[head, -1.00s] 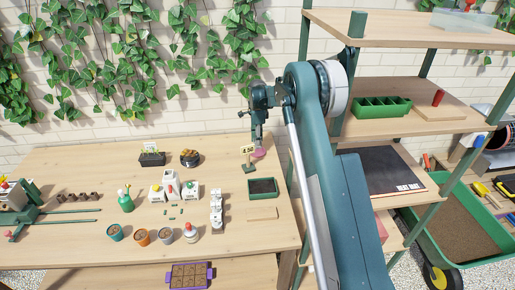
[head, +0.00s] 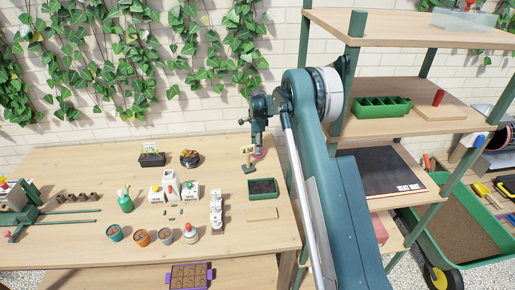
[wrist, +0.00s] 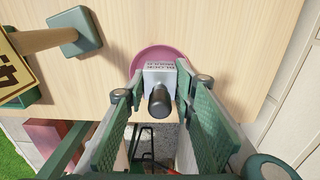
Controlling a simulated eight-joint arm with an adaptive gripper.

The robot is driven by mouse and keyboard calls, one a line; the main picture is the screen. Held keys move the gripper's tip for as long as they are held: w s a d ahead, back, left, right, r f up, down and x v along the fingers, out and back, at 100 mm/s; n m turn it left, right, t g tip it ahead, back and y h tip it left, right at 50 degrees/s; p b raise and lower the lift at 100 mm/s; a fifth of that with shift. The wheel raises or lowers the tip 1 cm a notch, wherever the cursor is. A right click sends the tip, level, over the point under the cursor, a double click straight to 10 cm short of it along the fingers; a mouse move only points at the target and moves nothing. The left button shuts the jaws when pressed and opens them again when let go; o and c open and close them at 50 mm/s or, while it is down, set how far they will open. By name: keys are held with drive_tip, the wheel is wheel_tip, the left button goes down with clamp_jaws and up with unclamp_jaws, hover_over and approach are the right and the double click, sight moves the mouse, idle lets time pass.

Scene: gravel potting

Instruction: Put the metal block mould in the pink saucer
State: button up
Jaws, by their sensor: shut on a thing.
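The metal block mould (wrist: 160,72) is a silvery block with a dark round knob. In the wrist view it sits between the two green fingers of my gripper (wrist: 160,90), which are shut on it. The pink saucer (wrist: 146,57) lies on the bench beyond and under the mould, and the mould overlaps it in this view. I cannot tell whether the mould touches the saucer. In the head view my gripper (head: 258,145) points down at the bench's back right, hiding most of the saucer (head: 260,154). The mould cannot be made out there.
A sign on a green-based stand (head: 248,166) is close to the left of my gripper; its base (wrist: 75,30) shows in the wrist view. A dark-filled green tray (head: 262,187) and a wooden board (head: 262,214) lie in front. The bench's right edge is near.

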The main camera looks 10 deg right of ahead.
drive_tip(key=shift+f, duration=0.2)
drive_tip(key=o, duration=1)
drive_tip(key=shift+r, duration=0.2)
wheel_tip(320, 180, up, 12)
drive_tip(key=shift+p, duration=0.45)
